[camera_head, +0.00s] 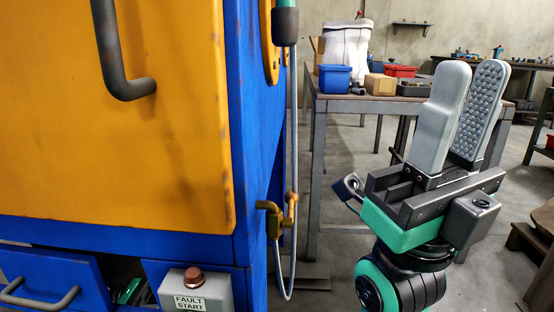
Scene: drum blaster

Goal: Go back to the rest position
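My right gripper (464,95) stands on the right side of the head view, with its two grey fingers pointing up. The fingers are apart with a gap between them, and the dimpled inner pad of one finger shows. Nothing is between them. The gripper is in free space to the right of the blue and orange cabinet (120,110) and in front of a work table (330,104). It touches neither as far as I can see. My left gripper does not show.
The cabinet fills the left, with a dark door handle (125,80), a partly open lower drawer (50,282) and a fault start button box (195,290). A hose (292,150) hangs on its side. A blue bin (335,78) and cardboard box (380,84) stand on the table.

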